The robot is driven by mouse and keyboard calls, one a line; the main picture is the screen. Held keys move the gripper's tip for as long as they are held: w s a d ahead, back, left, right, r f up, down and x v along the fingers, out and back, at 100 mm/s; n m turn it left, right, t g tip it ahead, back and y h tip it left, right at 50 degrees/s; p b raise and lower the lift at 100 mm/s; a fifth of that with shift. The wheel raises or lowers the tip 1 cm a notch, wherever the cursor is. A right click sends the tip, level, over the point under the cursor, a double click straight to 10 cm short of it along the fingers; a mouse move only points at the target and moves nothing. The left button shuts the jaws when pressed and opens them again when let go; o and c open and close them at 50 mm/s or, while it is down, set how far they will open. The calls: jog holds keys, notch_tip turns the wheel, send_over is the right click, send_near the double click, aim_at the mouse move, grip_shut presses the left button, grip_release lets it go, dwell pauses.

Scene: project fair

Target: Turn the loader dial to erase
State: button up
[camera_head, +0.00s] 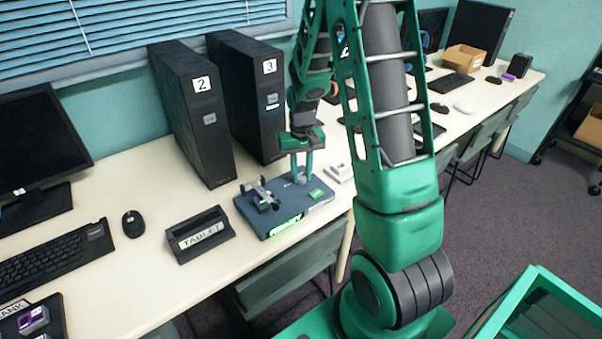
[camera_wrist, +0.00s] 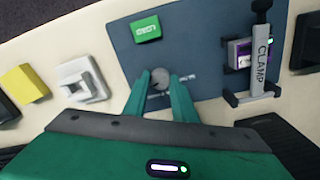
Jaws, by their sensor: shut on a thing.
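The loader (camera_head: 262,213) is a flat blue-grey box on the white table, near its front edge. It also shows in the wrist view (camera_wrist: 200,60). Its round grey dial (camera_wrist: 158,80) sits between my fingertips, with small white marking beside it that I cannot read. My gripper (camera_head: 302,172) points down over the loader's far side and is shut on the dial; in the wrist view its green fingers (camera_wrist: 160,88) stand on either side of it. The dial's setting is not clear. A green labelled block (camera_wrist: 145,29) and a clamp (camera_wrist: 263,60) over a purple cartridge (camera_wrist: 238,52) are on the loader.
Black towers marked 2 (camera_head: 195,110) and 3 (camera_head: 245,95) stand behind the loader. A black TABLET stand (camera_head: 200,235) is left of it. A white switch-like device (camera_wrist: 82,80) and a yellow block (camera_wrist: 24,84) lie beside it in the wrist view. A chair (camera_head: 290,270) is in front.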

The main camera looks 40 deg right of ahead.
aim_at(301, 176)
jog(key=shift+w, duration=0.1)
jog(key=o, duration=1)
jog(key=shift+r, duration=0.1)
jog(key=shift+o, duration=0.2)
notch_tip(301, 176, up, 11)
jog(key=shift+f, duration=0.2)
